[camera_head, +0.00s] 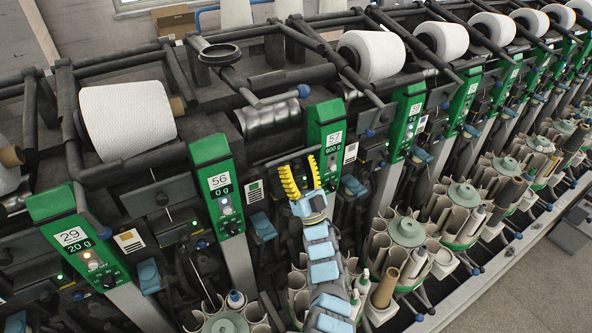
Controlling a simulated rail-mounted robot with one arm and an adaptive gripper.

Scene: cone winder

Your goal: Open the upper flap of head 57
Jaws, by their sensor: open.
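The green panel of head 57 (328,137) stands near the middle of the view, with a "57" label and a display reading 900 g. My gripper (298,163) is open, with its two yellow-padded fingers pointing up, just left of this panel's lower part. Nothing shows between the fingers. Behind the fingertips is a dark part with a thin pale edge (287,155). I cannot tell whether it is the upper flap or whether the fingers touch it. My gripper and arm hide much of the area below.
The green panels of head 56 (219,186) and head 29 (78,236) stand to the left. White yarn packages (128,118) lie along the top. Below right, several round holders (407,230) carry tubes. Dark bars (345,62) jut out above. Open floor (540,285) shows at lower right.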

